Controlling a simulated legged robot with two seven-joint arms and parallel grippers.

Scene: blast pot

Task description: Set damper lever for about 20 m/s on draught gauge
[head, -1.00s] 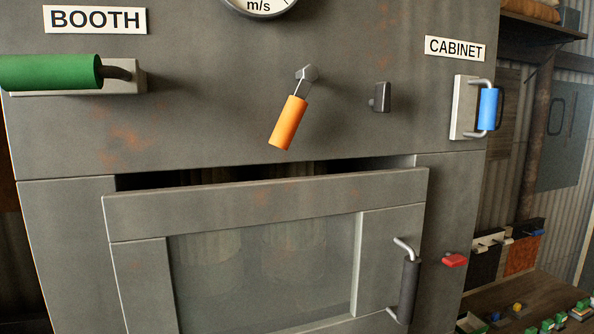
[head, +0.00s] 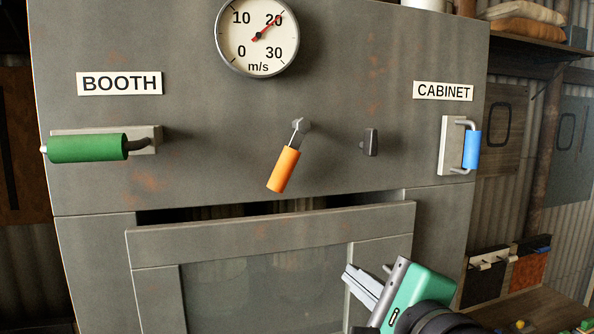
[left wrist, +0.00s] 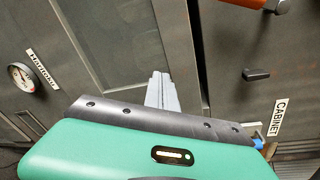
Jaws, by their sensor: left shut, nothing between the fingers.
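The draught gauge (head: 257,38) is a round white dial marked m/s. Its red needle points up and right, at about 20. The damper lever (head: 284,168) has an orange grip and hangs from a pivot on the grey panel, tilted down and to the left. Its orange end also shows at the top right of the left wrist view (left wrist: 278,5). My left gripper (head: 354,280) is shut and empty in front of the cabinet door, below and right of the lever and apart from it. Its closed fingers show in the left wrist view (left wrist: 162,90). My right gripper is not in view.
A green handle (head: 88,148) sits under the BOOTH sign (head: 120,83). A small dark stop block (head: 370,142) is right of the lever. A blue handle (head: 471,149) is under the CABINET sign (head: 443,91). The glazed door (head: 275,233) is below.

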